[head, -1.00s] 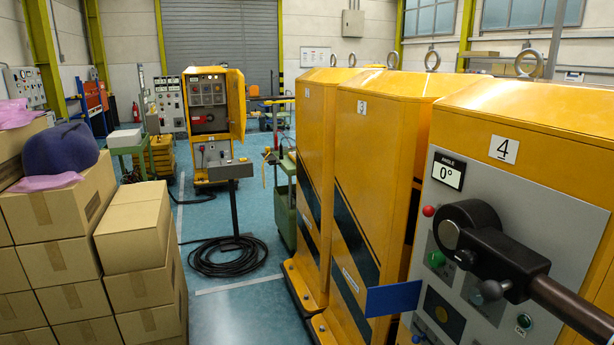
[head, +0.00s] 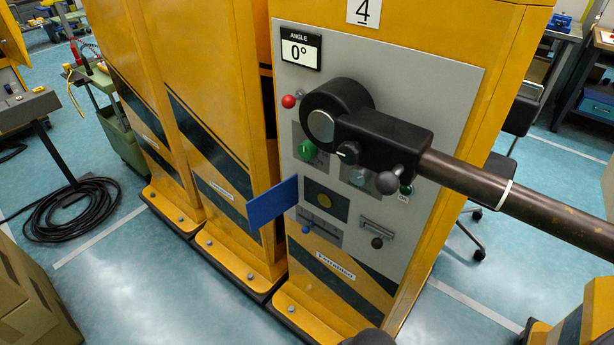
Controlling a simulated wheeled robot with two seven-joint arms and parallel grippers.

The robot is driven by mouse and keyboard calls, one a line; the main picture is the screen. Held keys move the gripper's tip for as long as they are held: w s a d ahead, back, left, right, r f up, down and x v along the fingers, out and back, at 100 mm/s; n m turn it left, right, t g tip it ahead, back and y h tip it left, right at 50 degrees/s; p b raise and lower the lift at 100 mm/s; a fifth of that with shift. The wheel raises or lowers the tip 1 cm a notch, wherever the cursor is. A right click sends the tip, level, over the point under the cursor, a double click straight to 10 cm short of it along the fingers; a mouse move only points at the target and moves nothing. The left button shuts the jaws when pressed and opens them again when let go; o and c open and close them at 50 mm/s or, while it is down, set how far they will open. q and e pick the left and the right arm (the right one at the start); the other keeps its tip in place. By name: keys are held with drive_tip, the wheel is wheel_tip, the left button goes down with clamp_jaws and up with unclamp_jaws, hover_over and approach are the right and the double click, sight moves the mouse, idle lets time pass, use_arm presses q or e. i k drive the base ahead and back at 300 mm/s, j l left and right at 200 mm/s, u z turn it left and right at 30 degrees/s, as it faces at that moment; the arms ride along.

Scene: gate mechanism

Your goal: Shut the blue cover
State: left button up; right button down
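The blue cover (head: 272,203) is a flat blue plate on the grey control panel (head: 440,85) of the yellow cabinet marked 4. It stands open, jutting out to the left from the panel's left side. Neither of my grippers can be made out. A dark rounded shape (head: 370,337) shows at the bottom edge, too cut off to identify.
A black pivot housing with a long brown bar (head: 510,200) sticks out from the panel to the right, above the cover. A display (head: 301,48) reads 0°. Small knobs and a blue-tipped slider (head: 307,229) sit nearby.

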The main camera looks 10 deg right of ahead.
sight(262, 209)
drive_tip(key=i+j+z, duration=0.5)
drive_tip(key=z, duration=0.2)
drive_tip(key=i+j+z, duration=0.15)
drive_tip(key=j+z, duration=0.2)
drive_tip(key=i+j+z, duration=0.1)
drive_tip(key=j+z, duration=0.25)
drive_tip(key=j, duration=0.15)
drive_tip(key=j+z, duration=0.7)
drive_tip(key=j, duration=0.2)
drive_tip(key=k+j+z, duration=0.55)
drive_tip(key=j, duration=0.25)
drive_tip(key=i+j, duration=0.05)
drive_tip(key=i, duration=0.05)
